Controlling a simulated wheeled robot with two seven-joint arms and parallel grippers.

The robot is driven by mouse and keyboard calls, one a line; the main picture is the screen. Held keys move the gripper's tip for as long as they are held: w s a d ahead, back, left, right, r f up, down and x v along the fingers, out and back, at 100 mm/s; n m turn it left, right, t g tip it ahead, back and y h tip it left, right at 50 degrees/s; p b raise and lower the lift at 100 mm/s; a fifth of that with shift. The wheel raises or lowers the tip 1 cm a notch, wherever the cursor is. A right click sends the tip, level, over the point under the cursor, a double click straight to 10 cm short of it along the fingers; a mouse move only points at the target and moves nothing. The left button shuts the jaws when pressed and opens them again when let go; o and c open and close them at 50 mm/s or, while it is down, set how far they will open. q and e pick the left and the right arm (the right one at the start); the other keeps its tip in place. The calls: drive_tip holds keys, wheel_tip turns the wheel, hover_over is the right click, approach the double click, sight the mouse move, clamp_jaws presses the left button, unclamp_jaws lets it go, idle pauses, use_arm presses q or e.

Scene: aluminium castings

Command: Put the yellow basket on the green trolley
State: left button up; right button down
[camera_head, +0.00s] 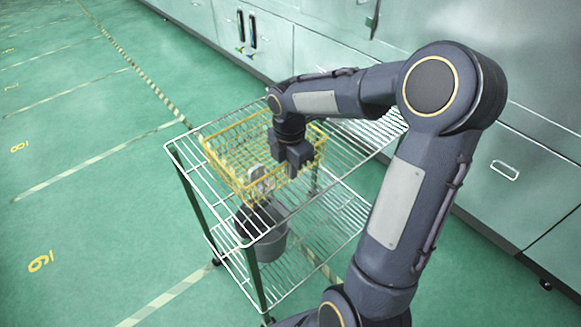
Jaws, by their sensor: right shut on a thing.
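The yellow basket (230,163) is a wire basket at the trolley's top shelf, left of its middle. I cannot tell whether its bottom rests on the wires or hangs just above them. A pale grey piece (258,180) shows through its near side. The trolley (180,165) has dark green posts and two white wire shelves. My right gripper (294,168) points down at the basket's near right side and is shut on the basket; its fingertips are partly hidden. My left gripper is not in view.
The top shelf's right part (365,135) is bare. Grey cabinets (310,40) line the back and right. Open green floor (90,190) with striped lines lies to the left.

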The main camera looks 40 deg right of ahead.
drive_tip(key=c, duration=2)
unclamp_jaws()
drive_tip(key=shift+f, duration=0.1)
drive_tip(key=o, duration=0.4)
